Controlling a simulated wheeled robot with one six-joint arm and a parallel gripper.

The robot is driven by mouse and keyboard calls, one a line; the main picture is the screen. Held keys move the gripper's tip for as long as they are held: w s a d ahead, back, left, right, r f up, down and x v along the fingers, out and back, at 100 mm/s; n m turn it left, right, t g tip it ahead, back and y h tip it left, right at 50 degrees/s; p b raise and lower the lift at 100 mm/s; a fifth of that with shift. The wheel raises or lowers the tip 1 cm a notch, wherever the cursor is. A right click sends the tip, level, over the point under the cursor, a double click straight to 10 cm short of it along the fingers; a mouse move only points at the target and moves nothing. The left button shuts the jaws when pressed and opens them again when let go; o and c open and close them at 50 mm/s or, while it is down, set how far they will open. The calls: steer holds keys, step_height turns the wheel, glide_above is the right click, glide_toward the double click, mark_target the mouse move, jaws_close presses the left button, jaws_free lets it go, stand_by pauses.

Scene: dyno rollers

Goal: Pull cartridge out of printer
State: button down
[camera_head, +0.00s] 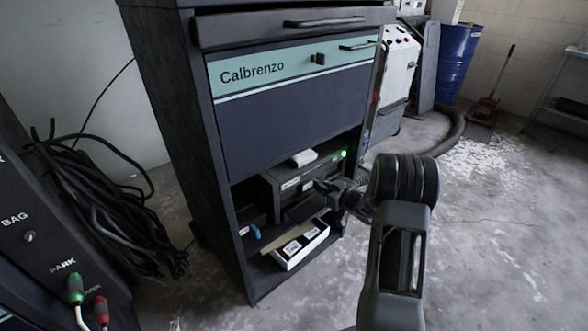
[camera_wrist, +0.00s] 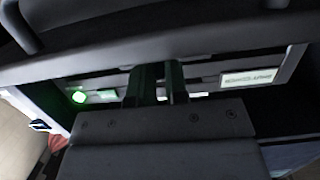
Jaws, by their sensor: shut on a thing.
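A dark printer (camera_head: 272,184) sits on the lower shelf of the cabinet, with a green light at its right front. In the wrist view the printer front (camera_wrist: 215,78) shows a glowing green light at left and a white label at right. My gripper (camera_head: 328,187) reaches to the printer's front from the right. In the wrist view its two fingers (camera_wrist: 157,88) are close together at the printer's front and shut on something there. The held part is mostly hidden by the fingers, presumably the cartridge, but I cannot tell how far it sits in the printer.
The cabinet (camera_head: 290,118) has a drawer and panel above the open shelf. A white box (camera_head: 288,262) with dark items stands below the printer. Black cables (camera_head: 100,205) hang at left. A blue barrel (camera_head: 458,62) stands at the back. The floor at right is mostly clear.

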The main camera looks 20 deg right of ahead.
stand_by(0.3)
steer(key=c, duration=1.1)
jaws_free()
steer(key=shift+s, duration=0.1)
steer(key=shift+o, duration=0.2)
steer(key=p+v, duration=0.4)
steer(key=v, duration=1)
steer(key=a+r+m+g+h+p, duration=0.2)
steer(key=r+h+p, duration=0.3)
steer(key=r+p, duration=0.65)
steer(key=a+r+m+g+h+p, duration=0.15)
steer(key=r+h+p, duration=0.35)
steer(key=r, duration=1.2)
steer(key=s+a+r+m+g+y+p, duration=0.1)
steer(key=s+a+r+g+y+p, duration=0.2)
steer(key=s+a+r+g+p, duration=0.4)
steer(key=s+a+r+p, duration=0.6)
steer(key=s+a+r, duration=0.2)
steer(key=s, duration=0.1)
steer(key=shift+s+y, duration=0.3)
steer(key=shift+s, duration=0.05)
